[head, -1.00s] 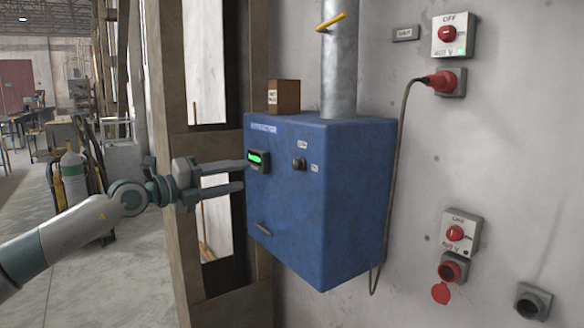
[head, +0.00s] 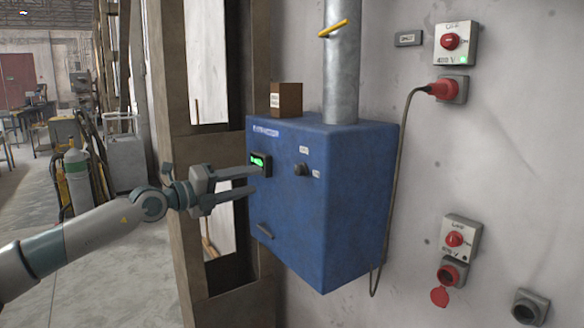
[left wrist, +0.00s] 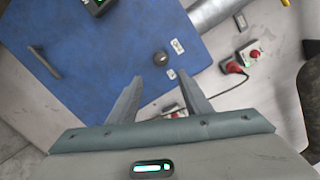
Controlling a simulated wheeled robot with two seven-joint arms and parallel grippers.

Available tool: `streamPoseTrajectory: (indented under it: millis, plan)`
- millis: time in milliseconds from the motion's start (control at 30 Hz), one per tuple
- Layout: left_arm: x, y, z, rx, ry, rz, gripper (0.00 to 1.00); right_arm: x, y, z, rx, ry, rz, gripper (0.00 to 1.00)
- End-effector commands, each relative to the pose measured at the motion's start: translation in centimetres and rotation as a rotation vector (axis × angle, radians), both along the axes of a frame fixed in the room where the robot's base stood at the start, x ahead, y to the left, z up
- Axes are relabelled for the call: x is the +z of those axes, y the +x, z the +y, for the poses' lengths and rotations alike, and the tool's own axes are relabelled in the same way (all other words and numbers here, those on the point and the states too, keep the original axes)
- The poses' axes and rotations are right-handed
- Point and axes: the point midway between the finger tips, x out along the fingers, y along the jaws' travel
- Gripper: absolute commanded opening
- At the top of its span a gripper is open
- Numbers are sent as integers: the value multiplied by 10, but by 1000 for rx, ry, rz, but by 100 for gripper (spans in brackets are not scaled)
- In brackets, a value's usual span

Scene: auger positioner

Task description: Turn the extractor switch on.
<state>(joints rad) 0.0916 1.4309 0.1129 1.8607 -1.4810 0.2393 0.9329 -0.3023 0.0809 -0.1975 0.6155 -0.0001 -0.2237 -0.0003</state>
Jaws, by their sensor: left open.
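The extractor is a blue box (head: 335,220) on the wall. Its front has a green-lit display (head: 260,163) and a small dark rotary switch (head: 300,169) with two small white labels. The switch also shows in the left wrist view (left wrist: 160,58), beyond my fingertips. My left gripper (head: 257,181) is open and empty, in front of the box's face and left of the switch. I cannot tell whether a fingertip touches the box. My right gripper is not in view.
A metal duct (head: 341,65) with a yellow lever (head: 333,28) rises from the box. A small brown box (head: 286,99) stands on top. A red plug (head: 443,90) and cable (head: 400,170) hang at right. Red-knob switch boxes (head: 457,43) are on the wall. A wooden frame (head: 190,190) stands left.

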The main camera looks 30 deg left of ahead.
Motion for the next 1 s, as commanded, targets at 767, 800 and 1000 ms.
streamPoseTrajectory:
  millis: [767, 800, 1000]
  plan:
    - [4, 46, -16, -1, -7, -3, 45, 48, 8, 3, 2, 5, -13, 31]
    - [4, 50, -17, -2, -7, -1, 45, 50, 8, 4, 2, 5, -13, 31]
    - [4, 74, -25, -1, -7, -3, 45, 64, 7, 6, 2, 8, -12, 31]
